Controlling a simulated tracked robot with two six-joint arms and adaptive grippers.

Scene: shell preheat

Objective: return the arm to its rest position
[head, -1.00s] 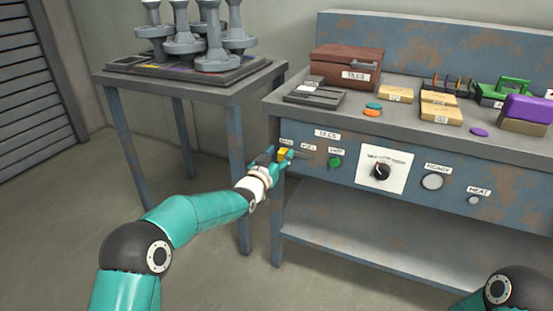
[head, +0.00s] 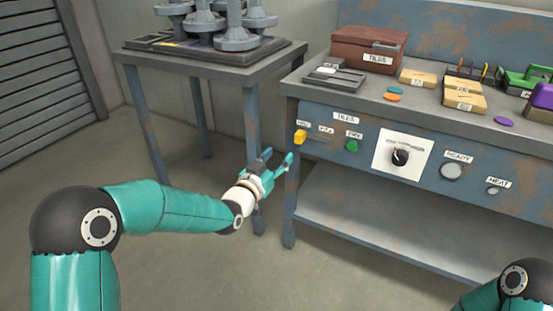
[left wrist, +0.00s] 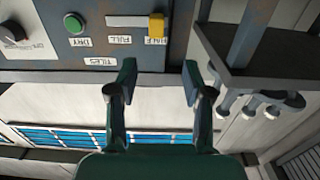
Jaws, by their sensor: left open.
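My right gripper is out of the picture; only part of my right arm shows at the lower right.
The blue bench's panel also has a green button (head: 353,146), a black dial (head: 400,157) and a ready lamp (head: 451,171). A brown tile box (head: 355,57) stands on the bench. A side table (head: 283,54) at the left holds several grey stands. Floor before the bench is clear.

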